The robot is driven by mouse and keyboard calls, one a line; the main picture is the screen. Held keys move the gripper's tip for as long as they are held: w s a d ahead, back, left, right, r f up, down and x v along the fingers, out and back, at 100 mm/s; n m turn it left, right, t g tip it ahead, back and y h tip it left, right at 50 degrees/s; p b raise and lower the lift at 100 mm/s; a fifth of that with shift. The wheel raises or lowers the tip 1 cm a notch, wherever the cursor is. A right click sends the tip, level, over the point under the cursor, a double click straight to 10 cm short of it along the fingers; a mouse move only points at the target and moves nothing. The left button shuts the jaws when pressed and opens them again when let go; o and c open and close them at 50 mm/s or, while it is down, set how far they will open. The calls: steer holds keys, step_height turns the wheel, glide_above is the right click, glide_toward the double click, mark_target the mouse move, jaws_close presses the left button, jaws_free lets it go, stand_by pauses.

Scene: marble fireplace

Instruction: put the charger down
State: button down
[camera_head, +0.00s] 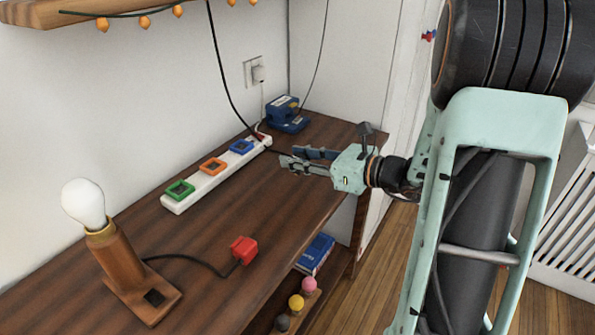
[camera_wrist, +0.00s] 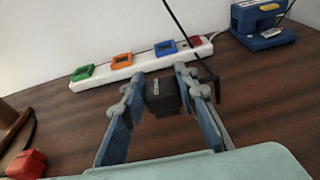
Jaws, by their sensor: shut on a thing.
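My gripper (camera_head: 287,160) reaches in from the right over the wooden desk (camera_head: 215,245), in front of the white power strip (camera_head: 215,175). In the wrist view its two blue-grey fingers (camera_wrist: 160,84) are shut on a small black block, the charger (camera_wrist: 162,97). In the head view the charger is mostly hidden by the fingers. A black cable (camera_head: 225,85) hangs from above and runs down to the gripper. I cannot tell whether the charger touches the desk or hangs just above it.
The strip holds green (camera_head: 180,190), orange (camera_head: 212,166) and blue (camera_head: 241,147) socket frames. A blue device (camera_head: 287,117) stands at the back right. A red plug (camera_head: 244,250) and a bulb lamp (camera_head: 110,245) are nearer. The desk between strip and red plug is clear.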

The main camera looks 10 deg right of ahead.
mark_target(297, 172)
steer(key=shift+f+b, duration=0.55)
steer(key=shift+f, duration=1)
steer(key=shift+f, duration=0.1)
steer(key=shift+f+b, duration=0.5)
steer(key=shift+f, duration=0.05)
steer(key=c, duration=1.5)
jaws_free()
steer(key=shift+r, duration=0.1)
steer(key=shift+r+p, duration=0.3)
steer(key=p+v, duration=0.1)
steer(key=v, duration=0.6)
steer(key=p+v, duration=0.1)
steer(key=v, duration=0.3)
steer(key=shift+d+r+p, duration=0.1)
steer(key=shift+r+p, duration=0.2)
steer(key=shift+p, duration=0.05)
steer(key=shift+s+d, duration=0.2)
steer(key=shift+s, duration=0.2)
